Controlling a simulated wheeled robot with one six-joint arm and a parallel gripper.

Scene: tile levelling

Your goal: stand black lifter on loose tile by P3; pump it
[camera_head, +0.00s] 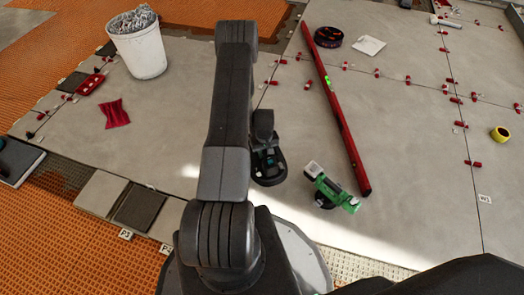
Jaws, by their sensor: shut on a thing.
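The black lifter (269,172), a round dark suction pad with a body on top, is at the end of my arm. My gripper (264,140) is shut on it; my wrist hides part of the grip. The lifter appears over the large grey tiles; I cannot tell whether its pad touches the floor. At lower left lie small tiles: a light one (101,192), a dark one (139,207) and another light one (167,219). A small tag (125,234) in front of them seems to read P3. A second tag (166,249) is partly hidden by my arm.
A green and white tool (335,188) stands right of the lifter, beside a long red level (336,110). A white bucket (137,48), red cloth (115,114), black-red disc (328,37) and yellow tape roll (501,133) lie around. Red clips (452,81) line the joints.

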